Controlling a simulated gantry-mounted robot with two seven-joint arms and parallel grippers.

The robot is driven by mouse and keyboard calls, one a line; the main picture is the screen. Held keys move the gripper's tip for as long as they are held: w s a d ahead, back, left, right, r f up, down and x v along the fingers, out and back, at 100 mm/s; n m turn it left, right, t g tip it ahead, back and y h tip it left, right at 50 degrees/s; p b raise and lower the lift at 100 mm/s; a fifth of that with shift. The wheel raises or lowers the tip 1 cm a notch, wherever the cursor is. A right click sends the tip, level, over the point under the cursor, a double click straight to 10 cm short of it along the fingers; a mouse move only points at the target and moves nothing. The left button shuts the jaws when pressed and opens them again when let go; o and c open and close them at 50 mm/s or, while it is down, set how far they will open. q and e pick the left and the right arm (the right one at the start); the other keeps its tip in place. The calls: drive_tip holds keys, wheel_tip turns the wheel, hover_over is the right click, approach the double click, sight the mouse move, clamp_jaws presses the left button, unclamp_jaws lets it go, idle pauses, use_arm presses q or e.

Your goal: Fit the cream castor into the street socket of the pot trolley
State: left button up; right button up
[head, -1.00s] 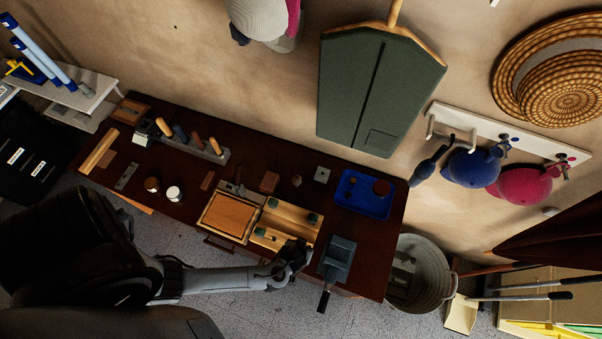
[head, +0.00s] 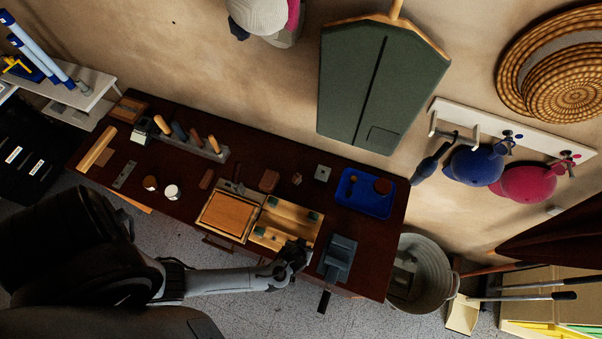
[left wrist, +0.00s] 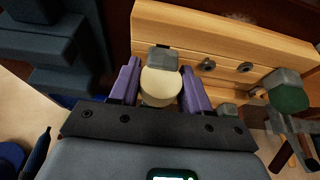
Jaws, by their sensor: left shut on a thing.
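In the left wrist view, the cream castor (left wrist: 160,88), a pale round wheel with a grey fork (left wrist: 163,58), sits between the purple fingers of my left gripper (left wrist: 161,92), which is shut on it. Its grey fork overlaps the wood of the pot trolley (left wrist: 215,38); I cannot tell whether it is seated in a socket. In the head view, my left gripper (head: 296,254) is at the trolley's front right corner, hiding the castor. The pale wooden trolley (head: 287,222) lies on the bench with green-wheeled castors, one (left wrist: 288,97) showing close by. My right gripper is not in view.
A grey vise-like block (head: 338,258) with a black handle stands just right of my gripper. A square-framed wooden board (head: 228,216) adjoins the trolley on the left. A blue tray (head: 364,194) is at the back right, and several small parts line the dark bench.

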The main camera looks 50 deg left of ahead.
use_arm(q)
drive_tip(key=shift+f, duration=0.35)
drive_tip(key=o, duration=1.2)
drive_tip(key=shift+c, duration=0.2)
drive_tip(key=v, duration=1)
drive_tip(key=shift+s+r+p, duration=0.15)
drive_tip(key=shift+r+p, duration=0.25)
drive_tip(key=shift+p, duration=0.05)
